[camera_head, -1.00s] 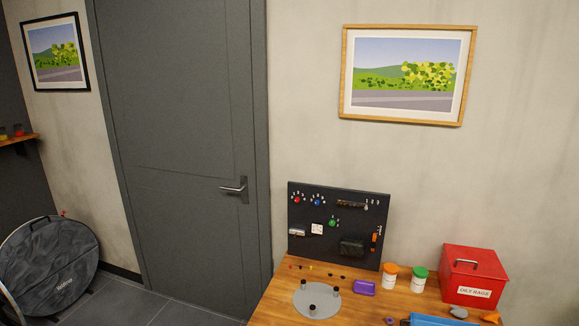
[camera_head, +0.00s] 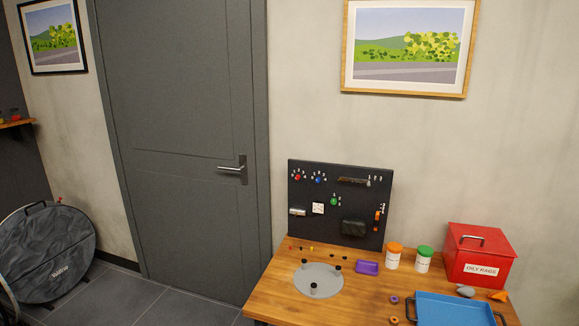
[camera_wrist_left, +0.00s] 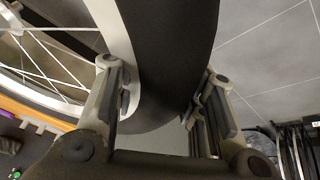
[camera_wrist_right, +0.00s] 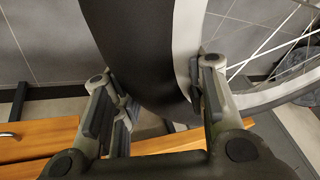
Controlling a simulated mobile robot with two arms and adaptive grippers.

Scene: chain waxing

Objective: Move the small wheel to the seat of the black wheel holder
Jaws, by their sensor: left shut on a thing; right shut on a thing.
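The small wheel has a black tyre, a silver rim and thin spokes. In the left wrist view its tyre (camera_wrist_left: 165,60) runs down between the fingers of my left gripper (camera_wrist_left: 155,105), which is shut on it. In the right wrist view the tyre (camera_wrist_right: 140,50) runs between the fingers of my right gripper (camera_wrist_right: 160,100), shut on its other side. The wheel and both grippers are out of the head view. I cannot make out the black wheel holder in any view.
In the head view a wooden workbench (camera_head: 268,292) carries a grey round plate (camera_head: 318,281), a blue tray (camera_head: 455,308), a red box (camera_head: 478,257) and two jars. A black tool board (camera_head: 340,205) stands behind. A dark wheel bag (camera_head: 45,255) leans by the wall; grey floor (camera_head: 150,300) is clear.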

